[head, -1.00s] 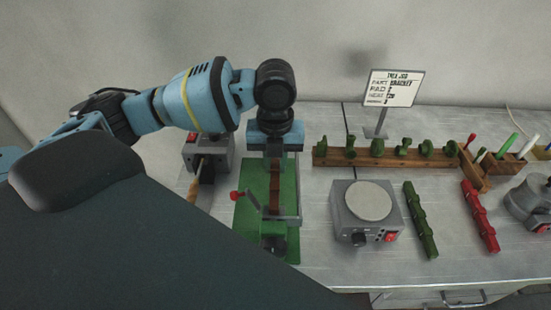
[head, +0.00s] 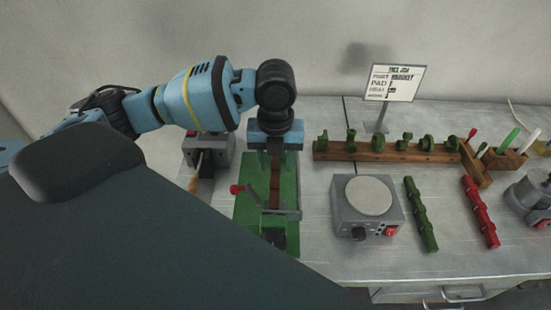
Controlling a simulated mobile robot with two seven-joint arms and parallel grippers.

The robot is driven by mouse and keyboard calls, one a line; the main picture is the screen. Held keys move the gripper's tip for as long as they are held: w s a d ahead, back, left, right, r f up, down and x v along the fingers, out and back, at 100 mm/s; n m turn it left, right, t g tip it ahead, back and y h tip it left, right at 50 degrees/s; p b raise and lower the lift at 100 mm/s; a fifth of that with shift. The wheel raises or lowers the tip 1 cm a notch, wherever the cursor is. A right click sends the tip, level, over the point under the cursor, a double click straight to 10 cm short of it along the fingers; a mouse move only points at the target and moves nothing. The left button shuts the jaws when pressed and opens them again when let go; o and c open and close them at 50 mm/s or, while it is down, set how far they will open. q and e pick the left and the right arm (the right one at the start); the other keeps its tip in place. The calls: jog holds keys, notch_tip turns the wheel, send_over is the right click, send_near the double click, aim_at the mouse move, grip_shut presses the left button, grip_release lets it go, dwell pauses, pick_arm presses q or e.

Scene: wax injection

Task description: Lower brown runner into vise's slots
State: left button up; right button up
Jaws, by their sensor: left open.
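The vise is a green base (head: 249,207) with a grey crossbar and a red-knobbed handle (head: 236,189), left of centre on the bench. A narrow brown strip that looks like the brown runner (head: 275,184) lies lengthwise along the middle of the vise. Whether it is seated in the slots cannot be made out. My left gripper (head: 275,154) points down over the far end of the vise, its jaws open around or just above the strip's far end. Its wrist hides that end. My right gripper is not in view.
A grey hotplate (head: 368,197) stands right of the vise, a grey box (head: 222,152) left of it. A green bar (head: 420,214) and a red bar (head: 480,212) lie farther right. A wooden rack (head: 390,153) of green pieces and a sign (head: 394,83) stand behind.

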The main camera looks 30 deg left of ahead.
aim_at(276, 165)
pick_arm(q)
notch_tip(276, 165, up, 8)
jog(key=shift+f, duration=0.1)
dwell(0.5)
dwell(0.7)
